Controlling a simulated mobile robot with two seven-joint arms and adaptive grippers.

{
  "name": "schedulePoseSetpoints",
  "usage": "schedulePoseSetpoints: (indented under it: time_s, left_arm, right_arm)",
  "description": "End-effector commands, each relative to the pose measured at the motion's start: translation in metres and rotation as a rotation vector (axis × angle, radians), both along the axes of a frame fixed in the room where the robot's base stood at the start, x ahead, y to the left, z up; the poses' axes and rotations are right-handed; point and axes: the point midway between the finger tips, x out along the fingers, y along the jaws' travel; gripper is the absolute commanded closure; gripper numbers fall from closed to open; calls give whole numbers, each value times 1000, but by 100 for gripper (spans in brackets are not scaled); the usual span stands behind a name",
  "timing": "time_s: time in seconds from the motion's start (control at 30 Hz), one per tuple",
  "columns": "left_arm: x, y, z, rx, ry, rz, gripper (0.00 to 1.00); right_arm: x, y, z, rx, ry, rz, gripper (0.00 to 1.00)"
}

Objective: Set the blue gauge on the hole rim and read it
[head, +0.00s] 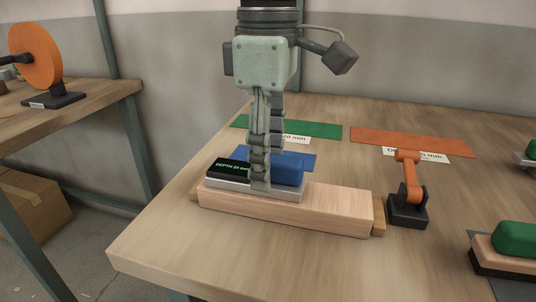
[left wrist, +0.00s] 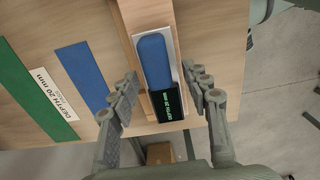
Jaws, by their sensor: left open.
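The blue gauge (head: 289,172) has a blue body, a black display with green text and a flat metal base. It lies flat on a pale wooden beam (head: 330,208) on the bench. The display begins "DEPTH", but I cannot read its number surely. My left gripper (head: 262,186) points down at the gauge, fingers open. In the left wrist view, the fingers (left wrist: 160,72) stand on either side of the gauge (left wrist: 155,62), with gaps visible. No hole or rim shows; the gauge and fingers cover part of the beam's top. My right gripper is not in view.
An orange clamp (head: 409,185) stands at the beam's right end. Green (head: 310,130), blue (head: 300,157) and orange (head: 430,142) strips with white depth labels lie behind. A green-topped brush (head: 515,240) is at the right edge. The bench's front left is clear.

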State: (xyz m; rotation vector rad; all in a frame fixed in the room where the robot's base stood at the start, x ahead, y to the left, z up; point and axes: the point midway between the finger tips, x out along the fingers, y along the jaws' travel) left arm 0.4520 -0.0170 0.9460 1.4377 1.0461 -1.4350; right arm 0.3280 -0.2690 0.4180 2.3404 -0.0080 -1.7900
Motion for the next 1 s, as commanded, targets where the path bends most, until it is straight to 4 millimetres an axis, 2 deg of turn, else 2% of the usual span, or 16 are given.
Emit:
schedulePoseSetpoints:
  time_s: [0.6, 1.0]
  left_arm:
    - [0, 0, 50, 0, 0, 0, 53]
    - [0, 0, 79, -1, -1, 1, 53]
  right_arm:
    - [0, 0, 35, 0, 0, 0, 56]
    - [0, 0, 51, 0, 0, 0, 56]
